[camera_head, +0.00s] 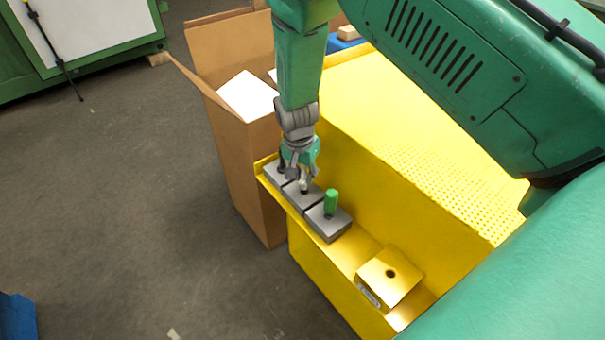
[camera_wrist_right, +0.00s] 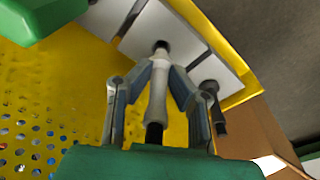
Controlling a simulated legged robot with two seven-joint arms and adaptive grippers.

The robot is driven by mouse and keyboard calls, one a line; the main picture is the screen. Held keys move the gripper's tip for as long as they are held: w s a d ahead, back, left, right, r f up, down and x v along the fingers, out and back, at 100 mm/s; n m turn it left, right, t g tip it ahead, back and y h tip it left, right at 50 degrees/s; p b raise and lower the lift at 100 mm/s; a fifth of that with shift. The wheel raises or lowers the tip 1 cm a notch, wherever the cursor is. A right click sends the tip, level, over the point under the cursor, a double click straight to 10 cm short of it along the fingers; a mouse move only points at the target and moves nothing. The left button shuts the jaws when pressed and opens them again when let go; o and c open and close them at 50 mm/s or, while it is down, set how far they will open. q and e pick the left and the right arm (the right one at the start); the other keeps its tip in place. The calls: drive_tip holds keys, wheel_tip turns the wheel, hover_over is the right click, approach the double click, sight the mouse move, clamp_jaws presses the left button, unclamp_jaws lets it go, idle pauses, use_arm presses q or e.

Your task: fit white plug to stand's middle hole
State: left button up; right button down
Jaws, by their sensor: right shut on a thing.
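The white plug (camera_wrist_right: 158,90) is between the fingers of my right gripper (camera_wrist_right: 158,85), which is shut on it. Its far end is at the dark hole (camera_wrist_right: 161,46) of the middle grey block; I cannot tell whether it is inside. In the head view my right gripper (camera_head: 302,182) points down over the middle grey block (camera_head: 296,200) of the stand, with a bit of the white plug (camera_head: 304,185) showing. A green plug (camera_head: 331,201) stands upright in the near block (camera_head: 328,226). A dark plug (camera_wrist_right: 213,100) stands at the far block. My left gripper is out of view.
The blocks sit on a ledge of a large yellow housing (camera_head: 375,110). A small yellow box with a round hole (camera_head: 398,268) is at the ledge's near end. An open cardboard box (camera_head: 228,140) stands close beside the ledge's far end. The floor at left is mostly clear.

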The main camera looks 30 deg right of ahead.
sight(303, 179)
drive_tip(key=shift+p, duration=0.55)
idle(1.1)
drive_tip(key=shift+f+b, duration=1.15)
drive_tip(key=shift+f, duration=0.8)
drive_tip(key=c, duration=1.4)
unclamp_jaws()
drive_tip(key=shift+s, duration=0.1)
drive_tip(key=shift+r, duration=0.5)
wheel_tip(303, 179, up, 11)
drive_tip(key=a, duration=0.1)
drive_tip(key=shift+s+a, duration=0.15)
